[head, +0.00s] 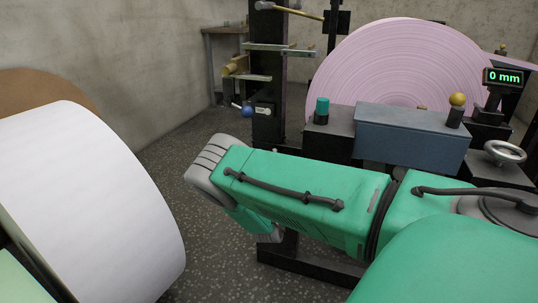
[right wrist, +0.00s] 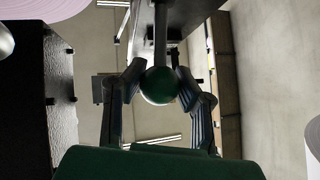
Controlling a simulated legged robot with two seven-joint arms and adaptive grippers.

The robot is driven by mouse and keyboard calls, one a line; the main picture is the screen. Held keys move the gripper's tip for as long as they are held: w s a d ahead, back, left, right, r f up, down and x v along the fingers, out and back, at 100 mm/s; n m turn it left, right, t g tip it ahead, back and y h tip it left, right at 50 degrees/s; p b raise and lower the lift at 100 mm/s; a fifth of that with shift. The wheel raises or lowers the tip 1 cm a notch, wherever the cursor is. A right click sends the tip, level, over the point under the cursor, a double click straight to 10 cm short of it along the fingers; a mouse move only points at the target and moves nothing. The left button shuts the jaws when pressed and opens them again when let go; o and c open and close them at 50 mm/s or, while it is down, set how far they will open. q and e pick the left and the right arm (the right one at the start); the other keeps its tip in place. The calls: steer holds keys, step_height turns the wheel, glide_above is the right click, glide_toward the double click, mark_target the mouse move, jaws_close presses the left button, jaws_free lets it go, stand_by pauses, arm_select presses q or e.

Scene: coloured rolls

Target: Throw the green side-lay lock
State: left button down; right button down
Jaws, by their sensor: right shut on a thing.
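The green side-lay lock shows in the right wrist view as a dark green ball knob (right wrist: 158,88) on the end of a grey rod (right wrist: 160,40). My right gripper (right wrist: 158,75) is shut on this ball, with one finger on each side of it. In the head view my green right arm reaches in from the right and bends downward at its grey joint. The arm hides the green ball and the fingertips there. A display (head: 503,77) on the machine reads 0 mm. My left gripper is in neither view.
A big white roll (head: 95,195) stands at the left, with a brown one (head: 45,85) behind. A pink roll (head: 395,65) is behind the machine. A blue ball knob (head: 247,110), a teal-capped knob (head: 321,106), a yellow ball knob (head: 458,99) and a handwheel (head: 504,152) are near my arm.

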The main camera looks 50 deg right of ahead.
steer(key=shift+s+a+f, duration=0.15)
steer(key=shift+a+f, duration=0.05)
steer(key=shift+f, duration=0.3)
steer(key=c, duration=1.2)
jaws_free()
steer(key=shift+o, duration=0.3)
steer(key=shift+r, duration=0.15)
steer(key=v, duration=1.2)
